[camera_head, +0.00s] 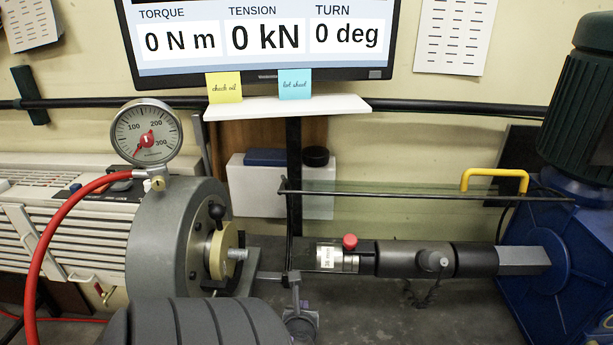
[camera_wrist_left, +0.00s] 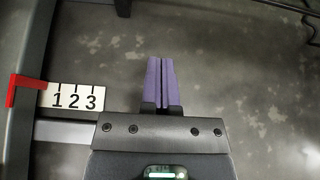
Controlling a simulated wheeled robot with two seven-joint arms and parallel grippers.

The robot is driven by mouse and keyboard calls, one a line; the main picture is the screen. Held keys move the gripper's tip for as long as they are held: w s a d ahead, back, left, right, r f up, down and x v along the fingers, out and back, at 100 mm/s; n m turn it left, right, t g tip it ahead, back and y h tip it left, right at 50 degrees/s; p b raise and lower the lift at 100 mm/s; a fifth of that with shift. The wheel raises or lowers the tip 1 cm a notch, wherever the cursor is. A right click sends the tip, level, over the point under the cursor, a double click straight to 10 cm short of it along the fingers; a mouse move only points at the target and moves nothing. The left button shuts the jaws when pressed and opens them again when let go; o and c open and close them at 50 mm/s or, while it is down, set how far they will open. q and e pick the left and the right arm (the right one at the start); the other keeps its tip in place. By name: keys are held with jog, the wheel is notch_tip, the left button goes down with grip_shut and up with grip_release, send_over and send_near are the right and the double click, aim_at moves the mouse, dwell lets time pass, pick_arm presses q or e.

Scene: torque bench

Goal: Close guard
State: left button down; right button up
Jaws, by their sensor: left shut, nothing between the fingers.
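The guard (camera_head: 400,212) is a clear, greenish panel with a dark rail along its edge, and it spans the space above and behind the horizontal shaft assembly. A yellow handle (camera_head: 495,180) sits on the rail near its right end. The guard's handle is not in the wrist view. My right gripper is not in view.
A grey round head (camera_head: 165,245) with a gauge (camera_head: 147,132) and red hose stands left. The shaft assembly (camera_head: 400,258) runs to a blue machine (camera_head: 550,275) at right. A monitor (camera_head: 262,35) stands behind. A 1-2-3 scale plate (camera_wrist_left: 74,97) lies left of my fingers.

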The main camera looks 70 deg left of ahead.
aim_at(305, 295)
pick_arm(q)
jog(key=b+x, duration=0.2)
jog(key=x, duration=0.1)
jog(key=b+x, duration=0.3)
jog(key=shift+f, duration=0.6)
jog(key=a+r, duration=0.1)
jog(key=w+a+r+p, duration=0.1)
jog(key=r, duration=0.1)
jog(key=shift+w+a+r, duration=0.15)
jog(key=shift+r, duration=0.05)
jog(key=shift+w+a+r, duration=0.1)
jog(key=shift+a+r, duration=0.1)
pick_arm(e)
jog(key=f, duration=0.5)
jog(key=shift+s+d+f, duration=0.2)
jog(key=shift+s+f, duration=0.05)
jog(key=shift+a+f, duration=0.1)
